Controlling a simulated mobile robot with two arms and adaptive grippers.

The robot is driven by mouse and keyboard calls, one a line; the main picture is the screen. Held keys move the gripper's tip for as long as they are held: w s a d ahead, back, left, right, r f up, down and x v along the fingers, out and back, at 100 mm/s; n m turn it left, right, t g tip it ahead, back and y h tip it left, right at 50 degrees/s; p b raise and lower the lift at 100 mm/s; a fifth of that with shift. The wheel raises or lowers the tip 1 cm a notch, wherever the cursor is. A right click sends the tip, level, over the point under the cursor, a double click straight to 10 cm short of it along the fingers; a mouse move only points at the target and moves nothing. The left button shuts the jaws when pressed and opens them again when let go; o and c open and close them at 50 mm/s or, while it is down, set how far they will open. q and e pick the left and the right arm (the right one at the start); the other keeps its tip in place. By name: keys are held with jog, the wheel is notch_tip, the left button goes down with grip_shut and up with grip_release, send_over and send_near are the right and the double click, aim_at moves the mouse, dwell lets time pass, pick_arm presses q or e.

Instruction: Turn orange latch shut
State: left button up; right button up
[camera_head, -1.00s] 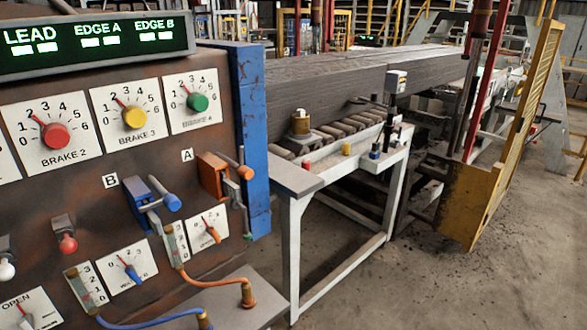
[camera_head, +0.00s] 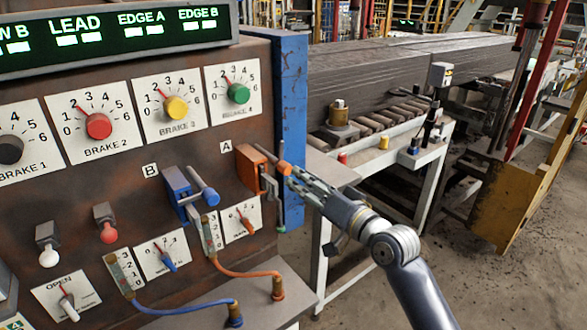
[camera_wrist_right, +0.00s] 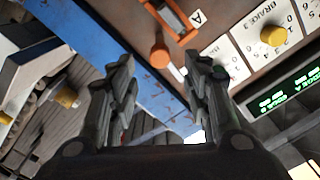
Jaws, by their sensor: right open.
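The orange latch (camera_head: 254,166), marked A, is on the right edge of the rusty panel, with an orange knob-ended handle (camera_head: 284,168) sticking out to the right. My right gripper (camera_head: 293,177) is close to the handle's end in the head view; whether they touch is unclear. In the right wrist view the latch (camera_wrist_right: 172,18) is at the top, and its round orange knob (camera_wrist_right: 159,54) lies beyond the gap between my open fingers (camera_wrist_right: 157,75). Nothing is between the fingers. My left gripper is not in view.
A blue latch (camera_head: 179,190), marked B, sits left of the orange one. A blue post (camera_head: 291,110) stands behind the handle. Brake dials, small switches and orange and blue cables cover the panel. A white table (camera_head: 335,172) stands to the right.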

aim_at(289, 171)
jog(key=shift+p+x, duration=0.6)
jog(key=shift+x, duration=2.6)
jog(key=shift+c, duration=0.3)
grip_shut()
